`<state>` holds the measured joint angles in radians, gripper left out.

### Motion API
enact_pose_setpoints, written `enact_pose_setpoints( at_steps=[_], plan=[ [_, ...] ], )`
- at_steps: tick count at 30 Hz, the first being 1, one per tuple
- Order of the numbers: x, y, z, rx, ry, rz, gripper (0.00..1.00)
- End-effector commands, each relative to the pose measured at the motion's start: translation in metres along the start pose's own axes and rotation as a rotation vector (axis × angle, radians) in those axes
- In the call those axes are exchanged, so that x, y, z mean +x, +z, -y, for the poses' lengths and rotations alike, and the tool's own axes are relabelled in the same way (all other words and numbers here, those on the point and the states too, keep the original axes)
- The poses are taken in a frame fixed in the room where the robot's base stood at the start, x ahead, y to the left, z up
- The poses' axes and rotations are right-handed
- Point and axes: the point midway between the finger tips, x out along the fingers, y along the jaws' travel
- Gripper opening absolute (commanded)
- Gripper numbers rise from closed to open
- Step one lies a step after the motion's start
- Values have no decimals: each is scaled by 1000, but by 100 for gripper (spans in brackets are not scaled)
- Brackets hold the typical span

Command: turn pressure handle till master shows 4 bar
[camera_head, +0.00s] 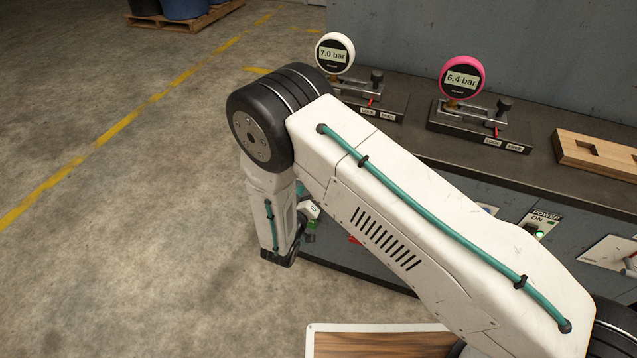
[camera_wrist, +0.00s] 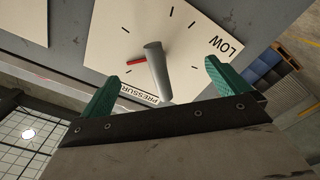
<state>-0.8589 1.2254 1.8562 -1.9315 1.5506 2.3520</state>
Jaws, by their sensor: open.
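The pressure handle (camera_wrist: 156,66) is a grey lever on a pale dial plate (camera_wrist: 115,38) marked LOW and PRESSURE, in the wrist view. A red pointer (camera_wrist: 137,62) shows beside its upper end. My gripper (camera_wrist: 161,72) is open, with one green finger on either side of the handle and a visible gap to each. In the head view my arm hides the dial and most of the gripper. A white gauge (camera_head: 334,54) reads 7.0 bar and a pink gauge (camera_head: 461,78) reads 6.4 bar. Their small lettering is too small to tell which is the master.
Both gauges stand on dark blocks with small levers on the bench top (camera_head: 420,155). A wooden block (camera_head: 597,155) with cut-outs lies at the right. A power switch (camera_head: 541,222) marked ON has a lit green lamp. Open floor (camera_head: 130,230) lies at the left.

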Motion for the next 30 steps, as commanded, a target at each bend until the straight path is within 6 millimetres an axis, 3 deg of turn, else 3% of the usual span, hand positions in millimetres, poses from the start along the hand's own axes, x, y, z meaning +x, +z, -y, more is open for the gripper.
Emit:
enact_pose_setpoints(
  at_steps=[3, 10, 18, 19, 21, 23, 28, 30],
  plan=[
    [-23, 0, 0, 0, -3, -2, 100],
    [-48, 0, 0, 1, -2, -1, 100],
    [-50, 0, 0, 2, -1, 0, 100],
    [-50, 0, 0, 2, -1, 0, 97],
    [-50, 0, -1, -5, 1, 2, 82],
    [-50, 2, -3, -31, 6, 11, 82],
    [-47, 12, -24, -248, 52, 104, 82],
    [-41, 12, -44, -366, 82, 181, 82]
  ],
)
